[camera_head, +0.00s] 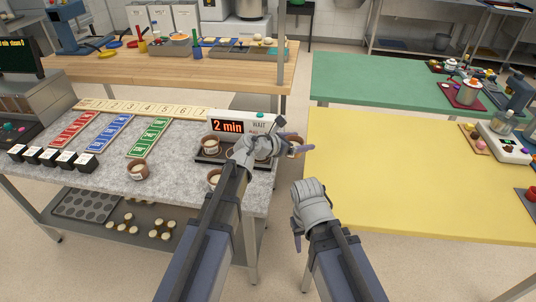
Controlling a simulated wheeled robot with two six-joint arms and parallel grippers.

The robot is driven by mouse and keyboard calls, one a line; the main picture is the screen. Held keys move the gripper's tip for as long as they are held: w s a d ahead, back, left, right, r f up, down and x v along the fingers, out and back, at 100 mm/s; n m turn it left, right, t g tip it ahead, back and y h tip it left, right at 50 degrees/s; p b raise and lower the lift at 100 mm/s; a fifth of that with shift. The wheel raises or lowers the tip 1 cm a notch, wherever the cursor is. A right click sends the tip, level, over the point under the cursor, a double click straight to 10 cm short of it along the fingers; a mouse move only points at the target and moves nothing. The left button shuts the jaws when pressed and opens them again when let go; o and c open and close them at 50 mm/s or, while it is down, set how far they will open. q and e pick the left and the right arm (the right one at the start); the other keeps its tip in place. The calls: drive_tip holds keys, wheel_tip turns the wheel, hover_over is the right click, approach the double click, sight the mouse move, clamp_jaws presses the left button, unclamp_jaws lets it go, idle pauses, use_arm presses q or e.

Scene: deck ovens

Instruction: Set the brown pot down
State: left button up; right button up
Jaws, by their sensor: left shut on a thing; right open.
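My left gripper (292,142) is shut on a brown pot (295,150), which is mostly hidden by the gripper. It holds the pot near the right edge of the grey speckled counter (175,190), to the right of the dark tray (202,161). I cannot tell how high the pot is. Similar pots with pale contents stand on the tray (211,145) and on the counter (138,169); another (214,178) is partly hidden by my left arm. My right gripper (297,236) is open and low, in front of the gap between the counter and the yellow table.
A display reading "2 min" and "WAIT" (229,127) stands behind the tray. Red, blue and green strips (150,138) and several black boxes (50,159) lie to the left. The yellow table (410,170) is largely clear. A lower shelf holds a muffin tin (90,205).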

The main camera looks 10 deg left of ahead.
use_arm(q)
drive_tip(key=shift+w+d, duration=0.1)
drive_tip(key=shift+d, duration=0.2)
drive_tip(key=w+a+n+y, duration=0.1)
drive_tip(key=a, duration=0.2)
drive_tip(key=w+a+n+t+y, duration=0.1)
drive_tip(key=w+a, duration=0.1)
drive_tip(key=a, duration=0.2)
drive_tip(key=w+a+n+t+y+p, duration=0.1)
drive_tip(key=w+a, duration=0.1)
drive_tip(key=a, duration=0.2)
drive_tip(key=shift+a+r, duration=0.25)
drive_tip(key=shift+r, duration=0.15)
drive_tip(key=w+a+r+n+t+y, duration=0.1)
drive_tip(key=w+a+n+t+y, duration=0.2)
drive_tip(key=a, duration=0.9)
drive_tip(key=shift+n+g+y, duration=0.3)
drive_tip(key=shift+g+y, duration=0.1)
drive_tip(key=shift+g, duration=0.3)
drive_tip(key=f+b, duration=0.2)
drive_tip(key=f, duration=0.1)
drive_tip(key=f+b, duration=0.3)
drive_tip(key=shift+s+d+f, duration=0.15)
drive_tip(key=shift+s, duration=0.05)
use_arm(e)
drive_tip(key=f, duration=0.2)
drive_tip(key=d+f, duration=0.1)
drive_tip(key=f, duration=0.1)
drive_tip(key=shift+s+f, duration=0.1)
drive_tip(key=shift+f, duration=0.15)
